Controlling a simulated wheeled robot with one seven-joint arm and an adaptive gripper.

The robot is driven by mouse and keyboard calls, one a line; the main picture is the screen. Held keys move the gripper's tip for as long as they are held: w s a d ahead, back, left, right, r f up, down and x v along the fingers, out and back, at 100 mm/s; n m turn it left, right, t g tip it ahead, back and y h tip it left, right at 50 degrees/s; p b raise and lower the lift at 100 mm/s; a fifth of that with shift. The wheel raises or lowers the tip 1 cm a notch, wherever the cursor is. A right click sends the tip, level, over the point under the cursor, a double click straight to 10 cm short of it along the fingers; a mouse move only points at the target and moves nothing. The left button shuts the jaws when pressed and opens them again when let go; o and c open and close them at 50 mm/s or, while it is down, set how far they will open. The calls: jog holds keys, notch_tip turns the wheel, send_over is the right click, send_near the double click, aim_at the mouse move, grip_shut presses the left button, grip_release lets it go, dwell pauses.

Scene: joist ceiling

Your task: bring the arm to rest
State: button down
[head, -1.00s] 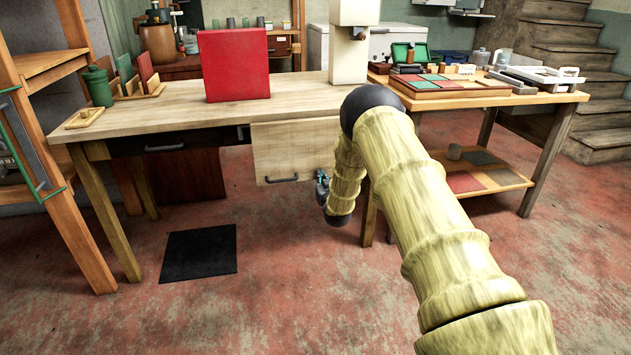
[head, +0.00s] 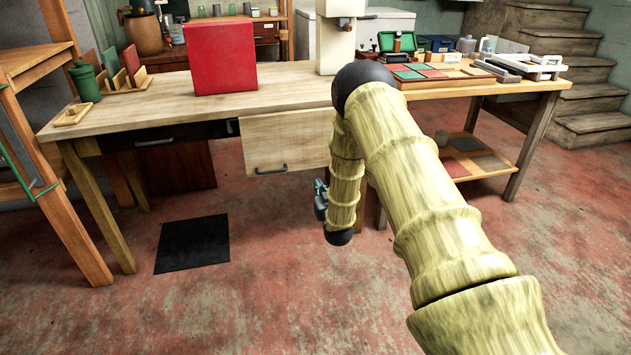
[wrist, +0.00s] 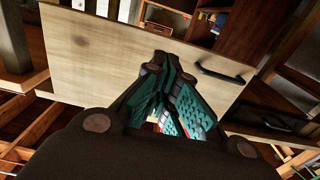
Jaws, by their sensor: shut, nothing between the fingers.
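My arm reaches forward from the lower right in the head view, bends at a dark elbow and hangs down in front of the workbench. My gripper (head: 320,198) shows small and partly hidden beside the hanging forearm, below the wooden drawer front (head: 285,141). In the wrist view my gripper (wrist: 172,72) has its teal-padded fingers together at the tips, with nothing between them. The pale drawer front (wrist: 95,60) with its dark handle (wrist: 220,72) lies beyond the fingers, and I cannot tell the exact gap.
The workbench (head: 130,112) carries a red box (head: 221,58). A second table (head: 500,86) with trays stands at the right. A wooden rack (head: 70,190) stands at the left. A black mat (head: 193,244) lies on the floor, which is otherwise clear in front.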

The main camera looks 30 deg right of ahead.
jog(key=shift+s+a, duration=0.1)
jog(key=shift+s, duration=0.35)
jog(key=s+a+f+n+g+y, duration=0.15)
jog(key=s+a+f+g, duration=0.25)
jog(key=s+a+f, duration=0.6)
jog(key=s+a+f+g+y, duration=0.2)
jog(key=s+a+f+g, duration=0.3)
jog(key=s+f, duration=0.5)
jog(key=s+a+f+g+y, duration=0.1)
jog(key=s+a+g, duration=0.25)
jog(key=s, duration=0.85)
jog(key=s+a+n+g, duration=0.15)
jog(key=s+a, duration=0.25)
jog(key=s, duration=0.8)
jog(key=s+a+f+g+y, duration=0.1)
jog(key=s+a+g, duration=0.3)
jog(key=s, duration=0.9)
notch_tip(320, 180, up, 28)
jog(key=w+p, duration=0.1)
jog(key=p, duration=2.6)
jog(key=shift+a+f+t+p, duration=0.15)
jog(key=shift+t+p, duration=0.15)
jog(key=shift+p, duration=0.05)
jog(key=shift+h, duration=0.25)
